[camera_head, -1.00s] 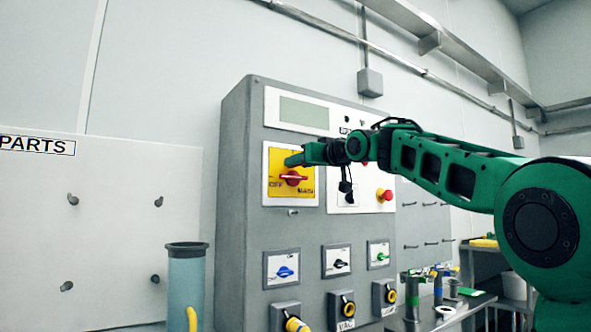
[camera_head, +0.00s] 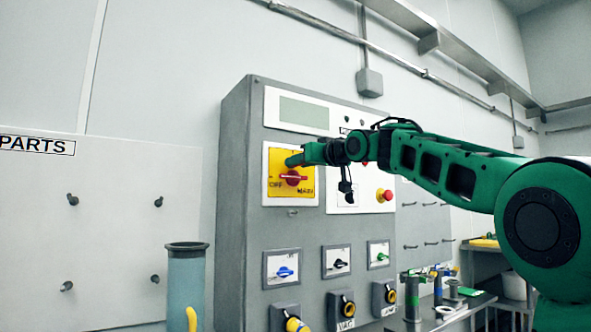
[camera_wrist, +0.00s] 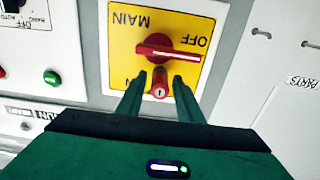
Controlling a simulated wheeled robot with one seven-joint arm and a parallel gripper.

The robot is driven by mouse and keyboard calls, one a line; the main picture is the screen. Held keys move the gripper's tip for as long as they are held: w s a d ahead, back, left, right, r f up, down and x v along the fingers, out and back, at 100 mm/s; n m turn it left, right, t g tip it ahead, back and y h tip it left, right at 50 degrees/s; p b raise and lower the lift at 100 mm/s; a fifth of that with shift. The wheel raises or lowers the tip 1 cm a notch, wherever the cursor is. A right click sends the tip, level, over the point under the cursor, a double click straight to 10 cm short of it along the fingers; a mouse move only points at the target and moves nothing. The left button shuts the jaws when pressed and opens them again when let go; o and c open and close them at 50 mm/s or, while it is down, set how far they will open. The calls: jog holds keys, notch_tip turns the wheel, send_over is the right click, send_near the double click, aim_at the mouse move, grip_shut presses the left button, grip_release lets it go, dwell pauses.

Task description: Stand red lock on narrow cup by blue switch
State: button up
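The red lock (camera_wrist: 160,84), with a keyhole in its face, is at the red rotary handle (camera_wrist: 168,52) of the yellow main switch plate (camera_wrist: 122,47). My gripper (camera_wrist: 159,82) is in front of it, with one finger on each side and small gaps showing. In the head view my gripper (camera_head: 294,160) reaches the yellow plate from the right and hides part of it. The blue switch (camera_head: 285,272) is low on the grey cabinet. A yellow-topped holder (camera_head: 296,324) is below it, cut by the frame edge; I cannot tell which thing is the narrow cup.
Black (camera_head: 340,264) and green (camera_head: 381,256) switches are right of the blue one. A red emergency button (camera_head: 385,195) is on the panel. A tall blue-grey cylinder (camera_head: 186,285) stands left of the cabinet. A bench (camera_head: 470,302) with several cylinders is at right.

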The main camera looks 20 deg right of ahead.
grip_shut()
jog(key=v, duration=0.6)
dwell(1.2)
